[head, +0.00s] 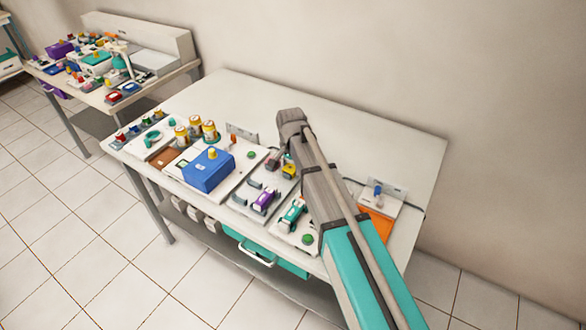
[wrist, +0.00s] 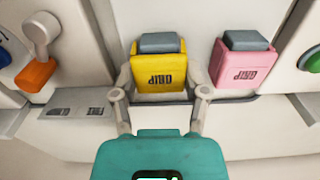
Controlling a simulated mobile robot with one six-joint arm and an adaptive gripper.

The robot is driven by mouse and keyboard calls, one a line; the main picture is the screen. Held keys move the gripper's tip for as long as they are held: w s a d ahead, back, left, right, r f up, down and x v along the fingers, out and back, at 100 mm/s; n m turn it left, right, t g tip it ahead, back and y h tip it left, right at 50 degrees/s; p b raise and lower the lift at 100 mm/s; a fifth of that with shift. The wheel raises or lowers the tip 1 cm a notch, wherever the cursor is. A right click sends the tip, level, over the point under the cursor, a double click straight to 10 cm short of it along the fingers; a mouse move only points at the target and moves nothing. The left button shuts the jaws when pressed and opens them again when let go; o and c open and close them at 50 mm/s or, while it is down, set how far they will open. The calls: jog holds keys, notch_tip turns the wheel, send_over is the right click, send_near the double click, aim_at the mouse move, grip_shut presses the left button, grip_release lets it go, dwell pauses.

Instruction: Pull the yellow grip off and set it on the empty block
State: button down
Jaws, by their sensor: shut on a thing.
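The yellow grip (wrist: 160,73), lettered GRIP, is in the middle of the wrist view, with a grey block (wrist: 160,42) showing at its top. My gripper (wrist: 161,62) is shut on the yellow grip, one finger along each side. In the head view the yellow grip (head: 289,170) is a small yellow patch beside my arm, which hides part of that area. I cannot tell whether the grip is still seated on the grey block or lifted. The empty block cannot be made out for certain in either view.
A pink grip (wrist: 245,65) with a grey top stands just right of the yellow one. An orange-ended lever (wrist: 37,60) is at left. On the table (head: 385,150) are a blue box (head: 208,172) and a purple item (head: 263,200). The table's back right is clear.

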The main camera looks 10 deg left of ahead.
jog(key=shift+w+f, duration=0.1)
dwell(0.3)
grip_release()
jog(key=shift+r, duration=0.2)
dwell(0.4)
